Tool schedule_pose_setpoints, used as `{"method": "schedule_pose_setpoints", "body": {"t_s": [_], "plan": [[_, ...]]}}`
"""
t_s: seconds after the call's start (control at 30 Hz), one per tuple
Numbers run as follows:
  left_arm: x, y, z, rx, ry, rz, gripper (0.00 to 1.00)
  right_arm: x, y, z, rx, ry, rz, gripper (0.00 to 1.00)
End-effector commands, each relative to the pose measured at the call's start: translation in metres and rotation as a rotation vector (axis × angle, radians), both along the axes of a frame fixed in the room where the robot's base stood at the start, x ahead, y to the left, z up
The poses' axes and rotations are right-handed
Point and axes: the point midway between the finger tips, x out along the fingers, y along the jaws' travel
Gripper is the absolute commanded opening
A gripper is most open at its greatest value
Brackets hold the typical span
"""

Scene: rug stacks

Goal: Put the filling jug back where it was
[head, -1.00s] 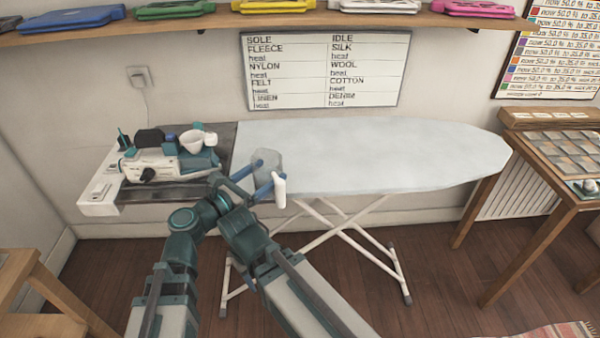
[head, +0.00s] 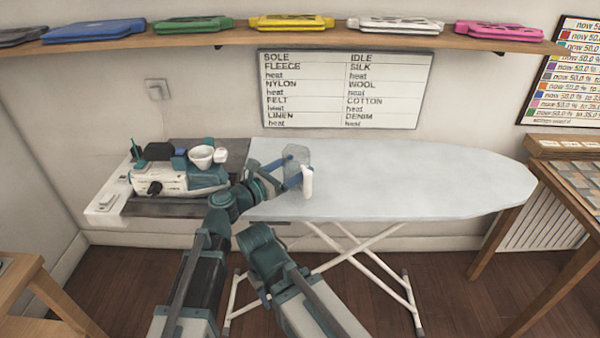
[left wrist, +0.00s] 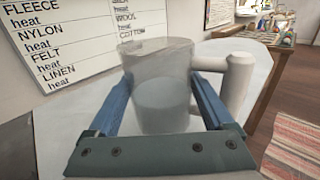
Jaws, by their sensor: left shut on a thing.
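The filling jug (head: 297,157) is a clear, see-through cup with a white handle. My left gripper (head: 291,172) is shut on it, with its blue fingers on either side of the jug, over the left part of the ironing board (head: 400,180). In the left wrist view the jug (left wrist: 158,85) is upright between the fingers, and its handle points right. A level line inside suggests some water. I cannot tell whether the jug's base touches the board. My right gripper is not in view.
A white and teal iron unit (head: 165,178) with a white funnel-like cup (head: 201,157) stands on the dark plate at the board's left end. The board is clear to the right. A shelf (head: 230,38) with coloured cases runs above; a wooden table stands at right.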

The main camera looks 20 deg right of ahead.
Motion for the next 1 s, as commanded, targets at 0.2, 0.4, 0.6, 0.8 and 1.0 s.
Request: {"method": "schedule_pose_setpoints", "body": {"t_s": [0.2, 0.4, 0.6, 0.8, 1.0], "plan": [[0.016, -0.009, -0.002, -0.001, 0.0, -0.001, 0.0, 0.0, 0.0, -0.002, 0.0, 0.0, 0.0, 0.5], [0.016, -0.013, -0.032, -0.001, 0.0, -0.003, 0.0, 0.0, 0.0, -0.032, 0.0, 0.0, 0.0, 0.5], [0.015, -0.015, -0.039, -0.001, 0.0, -0.004, 0.0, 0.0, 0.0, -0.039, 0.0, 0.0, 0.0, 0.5], [0.016, -0.015, -0.037, -0.001, 0.0, -0.003, 0.0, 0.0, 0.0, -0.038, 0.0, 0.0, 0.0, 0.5], [0.016, -0.015, -0.04, 0.0, 0.0, -0.003, 0.96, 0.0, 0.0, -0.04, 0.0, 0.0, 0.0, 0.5]]}}
